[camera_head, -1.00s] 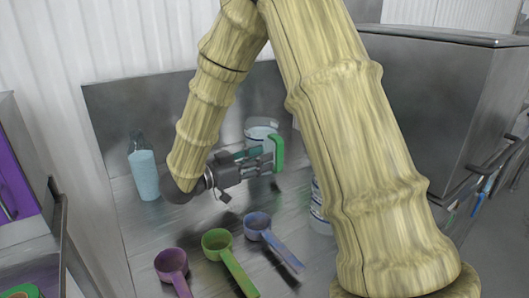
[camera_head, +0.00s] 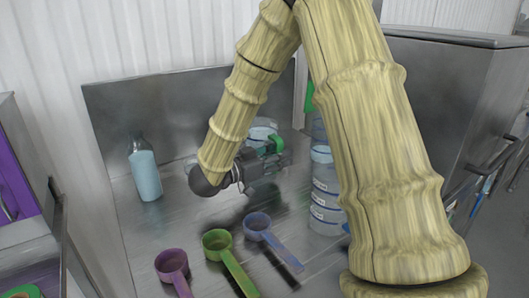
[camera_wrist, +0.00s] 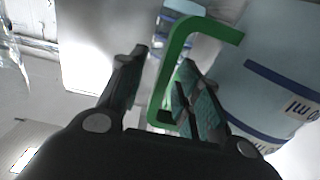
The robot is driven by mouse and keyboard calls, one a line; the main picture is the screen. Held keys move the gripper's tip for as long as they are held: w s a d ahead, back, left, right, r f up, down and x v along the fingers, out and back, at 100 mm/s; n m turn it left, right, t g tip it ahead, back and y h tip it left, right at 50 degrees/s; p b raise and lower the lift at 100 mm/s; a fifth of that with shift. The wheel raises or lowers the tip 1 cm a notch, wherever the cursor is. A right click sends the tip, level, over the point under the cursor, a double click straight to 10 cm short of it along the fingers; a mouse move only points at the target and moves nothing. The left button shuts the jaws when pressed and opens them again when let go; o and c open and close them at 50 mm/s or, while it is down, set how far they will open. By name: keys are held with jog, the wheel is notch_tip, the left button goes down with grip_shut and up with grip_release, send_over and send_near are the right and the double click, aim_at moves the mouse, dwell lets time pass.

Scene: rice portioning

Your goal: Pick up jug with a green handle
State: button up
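The jug with a green handle is a pale, see-through vessel (camera_head: 263,131) at the back of the steel counter, partly hidden by my arm and gripper. Its green handle (camera_head: 276,145) shows just at my gripper (camera_head: 281,154). In the wrist view the jug body (camera_wrist: 268,75), with blue bands and "ml" print, fills the right side. The green handle (camera_wrist: 170,62) stands between the two fingers of my gripper (camera_wrist: 163,60). The fingers are apart. The right finger lies close to the handle; whether it touches, I cannot tell.
A blue-filled bottle (camera_head: 145,172) stands at the left. Purple (camera_head: 172,264), green (camera_head: 216,243) and blue (camera_head: 258,225) scoops lie in front. Stacked clear containers (camera_head: 326,200) stand right of my gripper. Another green piece (camera_head: 309,97) shows behind my arm.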

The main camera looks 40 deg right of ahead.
grip_shut()
jog(key=shift+r, duration=0.2)
dwell(0.4)
